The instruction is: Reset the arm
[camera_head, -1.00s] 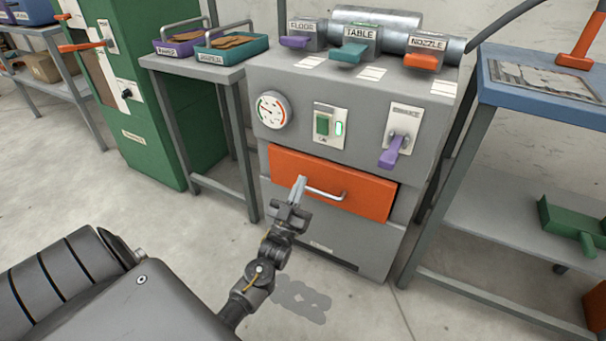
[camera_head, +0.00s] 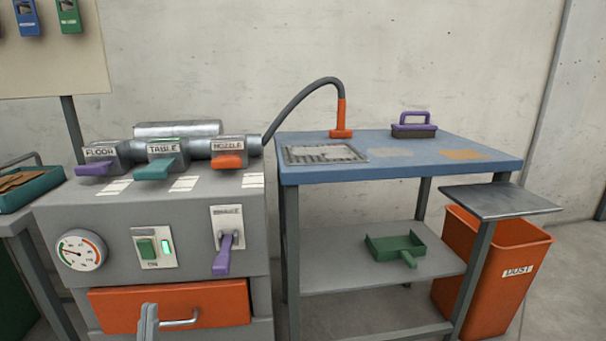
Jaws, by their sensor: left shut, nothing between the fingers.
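The tip of my left gripper (camera_head: 149,322) shows at the bottom edge of the head view, with its fingers together and nothing between them. It appears in front of the orange drawer (camera_head: 170,306), just left of the drawer's metal handle (camera_head: 180,321); whether it touches the drawer I cannot tell. The rest of my left arm is below the picture. My right gripper is not in view. The drawer sits in the front of a grey machine (camera_head: 190,200), and it looks slightly proud of the front.
The machine carries a gauge (camera_head: 80,250), a lit green switch (camera_head: 148,248) and a purple lever (camera_head: 224,255). A blue-topped workbench (camera_head: 400,165) stands to the right, with a purple brush (camera_head: 413,126) on top and a green dustpan (camera_head: 396,248) below. An orange dust bin (camera_head: 500,270) stands beyond.

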